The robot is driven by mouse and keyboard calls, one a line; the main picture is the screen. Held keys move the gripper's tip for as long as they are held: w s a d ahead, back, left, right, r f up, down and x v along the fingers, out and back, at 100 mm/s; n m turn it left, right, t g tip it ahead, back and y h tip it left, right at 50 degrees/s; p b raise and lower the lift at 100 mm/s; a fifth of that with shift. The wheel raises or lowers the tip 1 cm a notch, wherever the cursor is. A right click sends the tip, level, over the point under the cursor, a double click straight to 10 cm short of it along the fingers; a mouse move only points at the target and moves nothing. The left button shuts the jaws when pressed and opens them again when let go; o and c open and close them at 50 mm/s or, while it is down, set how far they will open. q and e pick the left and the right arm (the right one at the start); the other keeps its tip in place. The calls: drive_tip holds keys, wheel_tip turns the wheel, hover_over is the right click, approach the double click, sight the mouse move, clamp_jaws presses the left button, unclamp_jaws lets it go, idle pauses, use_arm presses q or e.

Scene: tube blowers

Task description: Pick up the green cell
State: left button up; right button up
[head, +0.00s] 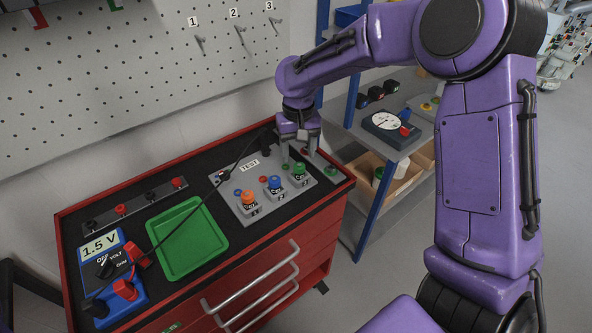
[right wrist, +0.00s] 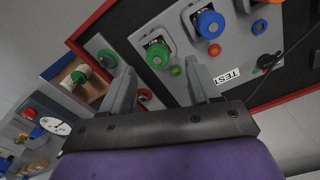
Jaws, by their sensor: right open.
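The green cell (head: 299,176) has a green round top and a grey body. It stands upright on the grey TEST plate (head: 228,192), at the right end of a row with a blue-topped cell (head: 274,189) and an orange-topped cell (head: 249,203). My right gripper (head: 299,152) is open and empty, pointing down just above and behind the green cell. In the right wrist view the green cell (right wrist: 157,54) shows beyond the gap between the open fingers (right wrist: 161,80), and I see no contact. My left gripper is out of view.
The red cabinet's black top also holds a green tray (head: 183,246) and a blue 1.5 V meter (head: 118,287) with a black cable. A shelf unit (head: 408,142) with a round dial (head: 386,124) stands to the right. A pegboard (head: 120,70) stands behind.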

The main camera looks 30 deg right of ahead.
sight(300, 166)
drive_tip(key=f, duration=0.6)
drive_tip(key=shift+d+f+p, duration=0.15)
drive_tip(key=shift+d+p, duration=0.1)
drive_tip(key=shift+p, duration=0.15)
clamp_jaws()
